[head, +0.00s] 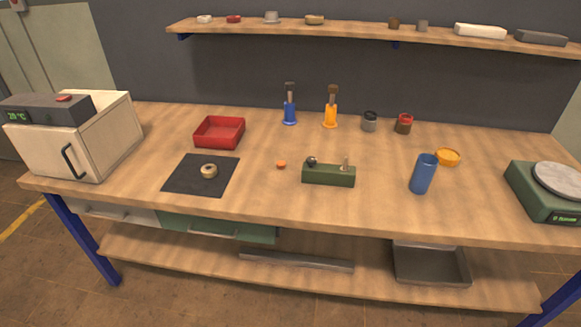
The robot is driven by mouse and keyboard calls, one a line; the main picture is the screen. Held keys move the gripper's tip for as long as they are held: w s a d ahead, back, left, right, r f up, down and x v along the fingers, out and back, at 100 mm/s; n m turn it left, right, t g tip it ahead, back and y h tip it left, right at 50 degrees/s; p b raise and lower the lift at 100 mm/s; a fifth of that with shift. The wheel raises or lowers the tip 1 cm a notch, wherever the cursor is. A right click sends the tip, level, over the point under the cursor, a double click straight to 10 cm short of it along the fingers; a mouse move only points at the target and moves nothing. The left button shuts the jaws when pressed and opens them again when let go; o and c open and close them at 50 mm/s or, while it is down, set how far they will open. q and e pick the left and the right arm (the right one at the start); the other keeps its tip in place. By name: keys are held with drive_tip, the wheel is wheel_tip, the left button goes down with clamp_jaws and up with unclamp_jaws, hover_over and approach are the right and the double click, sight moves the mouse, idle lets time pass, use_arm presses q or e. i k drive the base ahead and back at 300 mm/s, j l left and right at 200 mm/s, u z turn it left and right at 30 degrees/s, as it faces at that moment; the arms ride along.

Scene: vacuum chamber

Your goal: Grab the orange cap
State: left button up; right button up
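A small, flat, orange-red round piece (281,164) lies on the bare wooden tabletop near the middle, left of a green block. A larger yellow-orange round piece with a rim (447,157) lies at the right, just behind a blue cylinder (423,174). I cannot tell for sure which of the two is the orange cap. Neither of my grippers is in view, and nothing touches either piece.
The green block (328,176) holds small items. A dark mat (183,176) bears a ring-shaped piece (209,171). A red tray (219,132), blue (289,106) and orange (330,109) holders, two jars, a scale (545,192) and a boxy device (65,145) stand around. The front centre is clear.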

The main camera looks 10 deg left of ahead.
sight(281, 165)
drive_tip(key=i+j+u, duration=0.15)
drive_tip(key=u, duration=0.2)
drive_tip(key=i+u, duration=0.35)
drive_tip(key=i+j+u, duration=0.1)
drive_tip(key=u, duration=0.25)
drive_tip(key=i+l, duration=0.05)
